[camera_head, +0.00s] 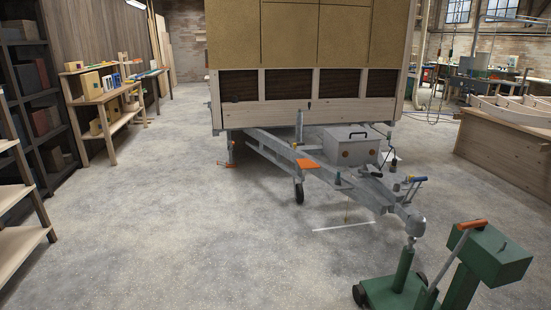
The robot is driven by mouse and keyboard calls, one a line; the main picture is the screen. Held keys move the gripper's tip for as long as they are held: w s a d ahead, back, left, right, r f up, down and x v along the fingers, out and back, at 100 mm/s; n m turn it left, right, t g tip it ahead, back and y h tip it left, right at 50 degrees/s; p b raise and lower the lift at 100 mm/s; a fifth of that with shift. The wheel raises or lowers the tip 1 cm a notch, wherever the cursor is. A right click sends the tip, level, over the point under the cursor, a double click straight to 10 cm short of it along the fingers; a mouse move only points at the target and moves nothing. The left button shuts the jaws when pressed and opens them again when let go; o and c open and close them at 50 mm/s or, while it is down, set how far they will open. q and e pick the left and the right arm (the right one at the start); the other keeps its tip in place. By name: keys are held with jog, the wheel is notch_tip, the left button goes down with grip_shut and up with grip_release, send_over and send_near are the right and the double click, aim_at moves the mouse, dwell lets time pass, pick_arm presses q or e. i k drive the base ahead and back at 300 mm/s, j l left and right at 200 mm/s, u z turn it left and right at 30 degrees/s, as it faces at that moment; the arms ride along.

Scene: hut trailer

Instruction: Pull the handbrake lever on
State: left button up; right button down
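A wooden hut trailer (300,110) stands ahead, with a grey metal drawbar (345,185) running toward the lower right. Near the front of the drawbar, just behind the coupling head (413,222), is a small lever with a blue grip (416,179) and a bit of orange beside it. This looks like the handbrake lever. It points up and to the right at a shallow tilt; its exact setting is too small to tell. Neither of my grippers is in view.
A green wheeled stand (490,258) with an orange-gripped handle (473,224) stands by the coupling at lower right. A grey lidded box (352,146) and an orange piece (307,164) sit on the drawbar. A workbench (510,150) stands right, shelves (30,130) left. The left floor is clear.

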aim_at(380, 174)
jog(key=i+j, duration=0.1)
jog(key=i, duration=1.8)
jog(key=i+j+z, duration=0.1)
jog(key=i+z, duration=0.2)
jog(key=i, duration=0.2)
jog(key=i+j+z, duration=0.25)
jog(key=i, duration=0.3)
